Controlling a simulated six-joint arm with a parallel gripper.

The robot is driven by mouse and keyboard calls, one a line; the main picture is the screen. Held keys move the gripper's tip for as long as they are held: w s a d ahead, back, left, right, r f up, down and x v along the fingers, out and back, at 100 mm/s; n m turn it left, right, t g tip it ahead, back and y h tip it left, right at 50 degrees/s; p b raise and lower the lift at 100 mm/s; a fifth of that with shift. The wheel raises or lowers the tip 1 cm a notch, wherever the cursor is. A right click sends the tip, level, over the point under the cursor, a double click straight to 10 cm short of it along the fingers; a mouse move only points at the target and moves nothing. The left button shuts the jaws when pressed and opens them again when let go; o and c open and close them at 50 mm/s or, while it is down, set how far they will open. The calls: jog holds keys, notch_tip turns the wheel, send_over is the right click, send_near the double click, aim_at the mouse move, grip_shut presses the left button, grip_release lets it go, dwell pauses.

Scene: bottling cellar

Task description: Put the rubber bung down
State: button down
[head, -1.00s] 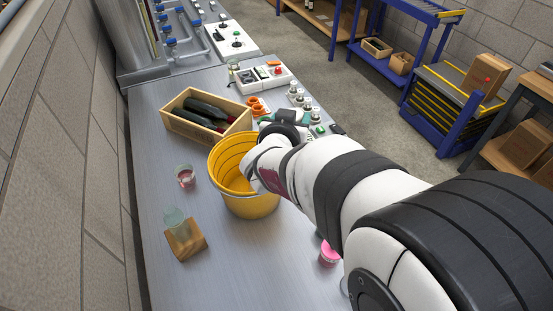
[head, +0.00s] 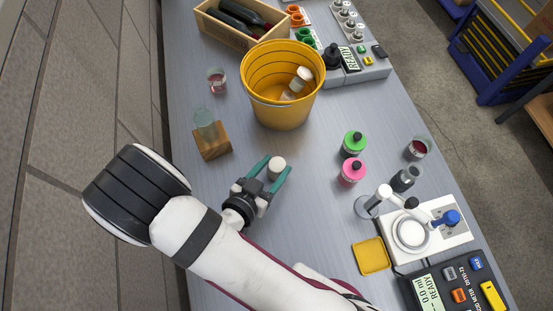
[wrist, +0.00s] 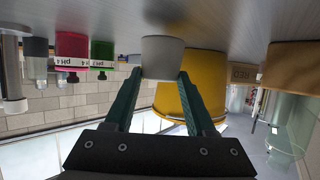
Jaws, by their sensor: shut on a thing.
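My gripper (head: 276,168) has its two teal fingers shut on a pale grey rubber bung (head: 277,161). It holds the bung low over the bare middle of the metal bench (head: 310,215), in front of the yellow bucket. That view is upside down, with the bench along the top. Whether the bung touches the bench is hard to tell.
The yellow bucket (head: 281,112) holds a whitish object (head: 298,82). A wooden block (head: 212,141) with a glass stands left of my gripper. Green (head: 353,144) and pink (head: 351,172) bottles stand to the right. A yellow tray (head: 371,256) lies nearer. Bench around my gripper is clear.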

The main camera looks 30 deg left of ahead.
jog(key=shift+f, duration=0.45)
jog(key=shift+f, duration=0.2)
jog(key=shift+c, duration=1.2)
grip_release()
jog(key=shift+r, duration=0.1)
